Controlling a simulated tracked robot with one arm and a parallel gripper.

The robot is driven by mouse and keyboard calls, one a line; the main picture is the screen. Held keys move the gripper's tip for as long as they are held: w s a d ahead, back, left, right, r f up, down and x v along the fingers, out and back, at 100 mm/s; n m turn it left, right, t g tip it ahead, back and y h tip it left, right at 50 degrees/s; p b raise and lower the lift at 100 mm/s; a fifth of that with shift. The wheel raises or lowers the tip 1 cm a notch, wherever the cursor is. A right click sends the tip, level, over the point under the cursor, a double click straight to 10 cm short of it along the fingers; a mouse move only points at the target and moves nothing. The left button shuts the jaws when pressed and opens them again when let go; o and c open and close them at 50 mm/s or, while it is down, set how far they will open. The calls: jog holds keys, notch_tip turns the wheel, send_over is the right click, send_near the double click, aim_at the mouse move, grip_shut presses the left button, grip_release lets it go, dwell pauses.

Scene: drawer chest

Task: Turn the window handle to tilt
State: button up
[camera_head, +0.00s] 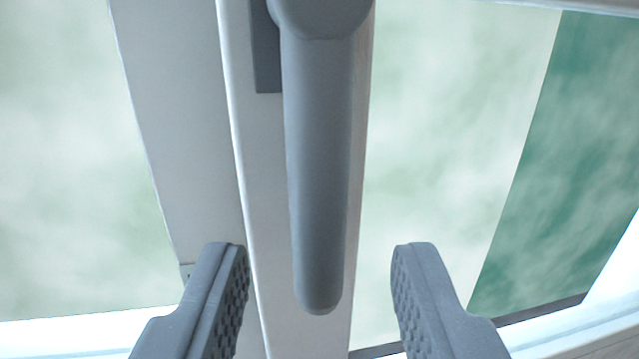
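The grey window handle (319,175) hangs straight down in the middle of the head camera view. Its rounded top joins a dark base plate (266,55) on the white window frame (262,210); the very top is cut off by the picture edge. My gripper (320,265) is open, with one dark textured finger to the left of the handle's lower end and one to the right. Both fingers are apart from the handle in the picture. How far the fingertips are from the frame in depth I cannot tell.
A glass pane (440,150) lies right of the frame, and another pane (70,170) lies left. A light grey upright (180,120) runs beside the frame. A pale sill (85,330) shows at the bottom left.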

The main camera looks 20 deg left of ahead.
aim_at(326, 248)
jog(key=shift+w+a+r, duration=0.1)
jog(key=shift+w+a, duration=0.1)
jog(key=shift+w, duration=0.35)
jog(key=shift+x, duration=0.95)
grip_shut()
